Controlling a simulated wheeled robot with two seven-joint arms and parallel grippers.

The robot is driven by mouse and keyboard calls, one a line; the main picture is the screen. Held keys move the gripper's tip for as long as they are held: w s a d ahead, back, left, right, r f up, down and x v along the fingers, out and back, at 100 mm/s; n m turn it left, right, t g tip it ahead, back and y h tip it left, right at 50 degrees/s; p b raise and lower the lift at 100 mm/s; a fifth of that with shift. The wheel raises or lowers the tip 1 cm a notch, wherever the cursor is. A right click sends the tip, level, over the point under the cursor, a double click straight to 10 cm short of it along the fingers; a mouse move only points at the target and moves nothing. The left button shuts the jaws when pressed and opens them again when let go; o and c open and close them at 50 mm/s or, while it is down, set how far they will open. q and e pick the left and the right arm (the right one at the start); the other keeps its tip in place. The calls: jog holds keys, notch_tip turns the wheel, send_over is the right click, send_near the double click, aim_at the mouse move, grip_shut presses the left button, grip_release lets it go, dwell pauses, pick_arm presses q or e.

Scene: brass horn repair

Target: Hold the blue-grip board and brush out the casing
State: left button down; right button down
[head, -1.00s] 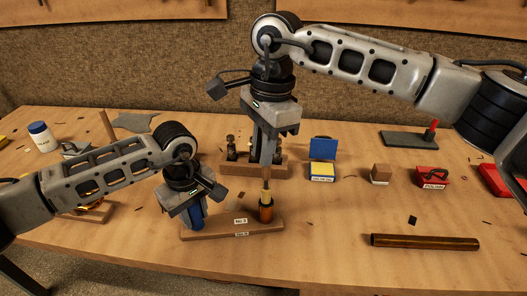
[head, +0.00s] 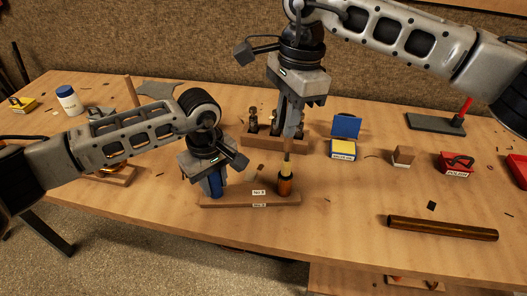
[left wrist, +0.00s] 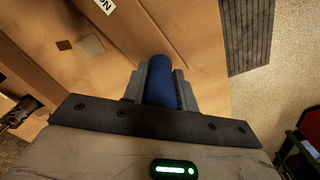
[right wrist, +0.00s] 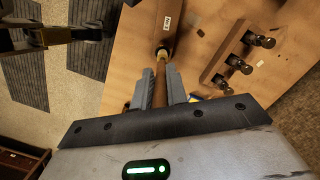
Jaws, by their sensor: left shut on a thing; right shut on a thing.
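The wooden board (head: 245,200) lies near the front edge of the bench, with "No 3" labels on it. Its blue grip (head: 213,187) stands at the left end and also shows in the left wrist view (left wrist: 161,82). My left gripper (head: 211,178) is shut on the blue grip. The copper-coloured casing (head: 285,187) stands upright at the board's right end. My right gripper (head: 290,135) is above it, shut on the brush (head: 287,152), whose brown handle (right wrist: 160,88) shows in the right wrist view. The brush points down at the casing's mouth; how deep its head sits is hidden.
A wooden rack (head: 275,143) with several valves stands behind the board. A blue-and-yellow box (head: 343,149), a wooden block (head: 402,156) and a red polish container (head: 457,163) stand to the right. A brass tube (head: 442,229) lies front right. A white jar (head: 68,100) is back left.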

aim_at(285, 151)
jog(key=shift+f, duration=2.5)
jog(key=shift+r, duration=0.1)
jog(key=shift+r, duration=2.45)
jog(key=shift+r, duration=2.5)
pick_arm(q)
jog(key=c, duration=1)
grip_release()
